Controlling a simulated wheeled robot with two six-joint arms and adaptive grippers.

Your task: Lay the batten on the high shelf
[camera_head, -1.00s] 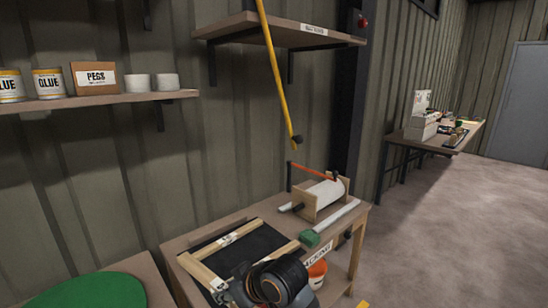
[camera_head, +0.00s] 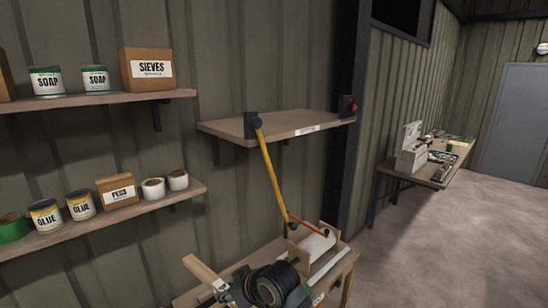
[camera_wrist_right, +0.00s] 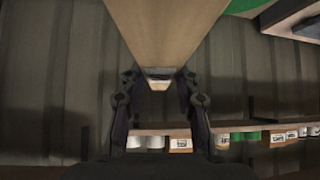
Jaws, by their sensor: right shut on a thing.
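The wooden batten (camera_head: 204,271) is held in my right gripper (camera_head: 228,291), low in the head view, and points up and to the left. In the right wrist view the batten (camera_wrist_right: 165,35) runs from the top edge down between the two fingers (camera_wrist_right: 158,88). The high shelf (camera_head: 280,123) is a brown board on the wall, higher in the head view than the gripper, with a white label on its front edge. A black bracket stands at its left front, where a yellow bar (camera_head: 270,175) meets it. The visible shelf top looks bare. My left gripper is out of view.
The yellow bar slopes down in front of the wall towards a white roller (camera_head: 312,245) with a red handle on the bench. Shelves at left hold soap tins (camera_head: 47,82), a sieves box (camera_head: 147,70) and glue tins (camera_head: 45,216). Another table (camera_head: 425,170) stands far right.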

